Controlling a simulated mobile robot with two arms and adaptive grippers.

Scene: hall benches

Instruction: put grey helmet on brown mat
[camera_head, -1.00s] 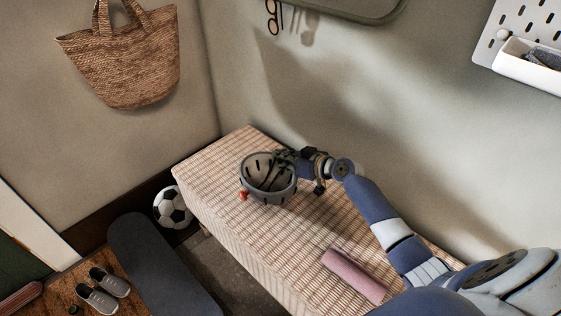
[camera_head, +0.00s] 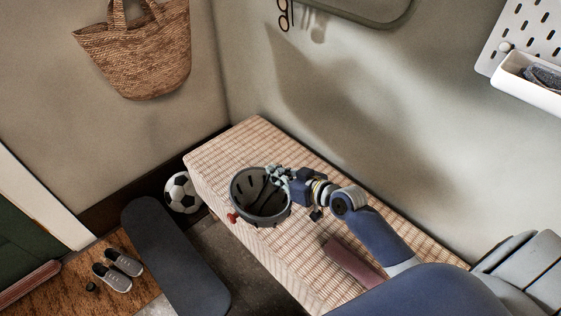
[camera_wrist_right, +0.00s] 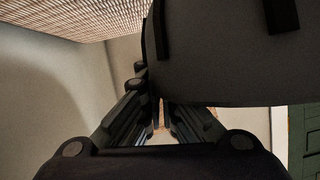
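The grey helmet (camera_head: 243,185) is upside down, its hollow inside facing up, with a red part on its near left side. My right gripper (camera_head: 283,178) is shut on the helmet's rim from the right and holds it over the front edge of the woven-topped bench. In the right wrist view the helmet (camera_wrist_right: 225,65) fills the upper right, beside the fingers (camera_wrist_right: 160,118). The brown mat (camera_head: 75,291) appears to be the brown rectangle on the floor at lower left, with a pair of grey shoes (camera_head: 117,270) on it. My left gripper is not in view.
The bench (camera_head: 245,140) carries a rolled pink thing (camera_head: 350,260) near my right arm. A football (camera_head: 182,192) sits on the floor by the bench end. A long dark board (camera_head: 165,250) lies between bench and brown mat. A woven bag (camera_head: 140,55) hangs on the wall.

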